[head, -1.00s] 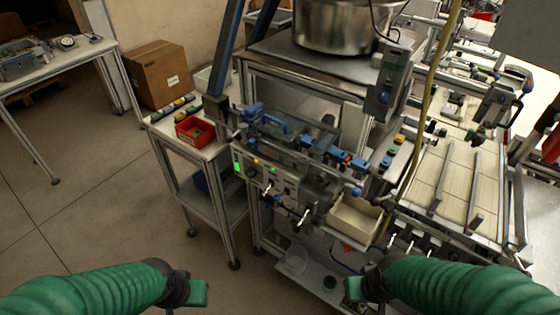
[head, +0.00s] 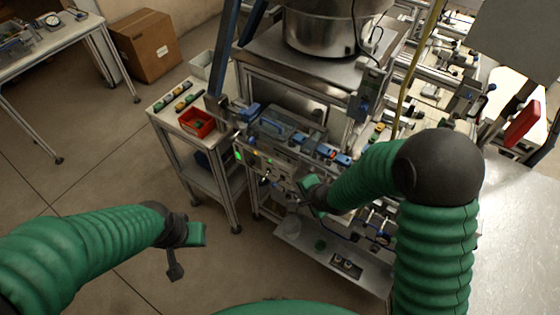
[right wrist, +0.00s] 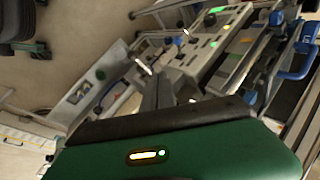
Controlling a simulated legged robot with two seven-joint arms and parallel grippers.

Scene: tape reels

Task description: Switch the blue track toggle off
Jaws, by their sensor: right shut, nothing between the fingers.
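The grey control panel (head: 256,160) on the machine's front carries a lit green display and small lit buttons. It also shows in the right wrist view (right wrist: 205,48). I cannot tell the toggle's on or off position. My right gripper (head: 296,200) is shut and empty, just right of and below the panel, apart from the blue-based toggle. My left gripper (head: 174,264) hangs over open floor, far from the panel.
A side table holds a red bin (head: 196,122). A big metal bowl (head: 325,28) stands above the machine. Blue rails and handles (right wrist: 297,62) lie right of the panel. A metal shelf (head: 345,263) lies below my right arm.

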